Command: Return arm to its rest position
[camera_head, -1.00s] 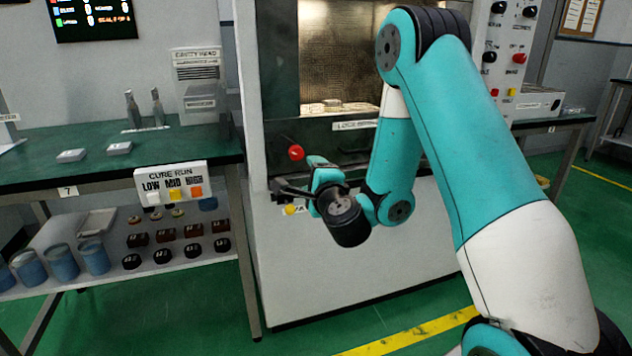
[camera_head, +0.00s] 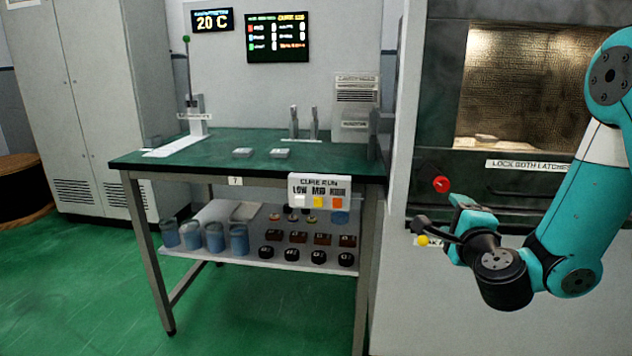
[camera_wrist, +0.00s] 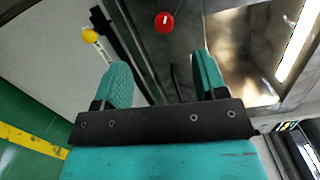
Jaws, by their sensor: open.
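My gripper (camera_head: 462,218) shows in the head view as a small teal end beside the front of the microwave cabinet (camera_head: 398,275). The wrist view shows my gripper (camera_wrist: 162,74) open, with two teal fingers apart and nothing held between them. A red knob (camera_head: 441,184) and a yellow knob (camera_head: 422,240) are close to the gripper. In the wrist view the red knob (camera_wrist: 164,22) lies beyond the fingers and the yellow knob (camera_wrist: 89,36) is at upper left. The head view cannot show whether the fingers touch anything.
The lit chamber (camera_head: 520,85) is above and right of the gripper. A green-topped bench (camera_head: 245,170) stands at left, with a button box (camera_head: 320,190) at its front and pucks and blue cups on its lower shelf (camera_head: 262,253). Green floor (camera_head: 80,285) is clear at lower left.

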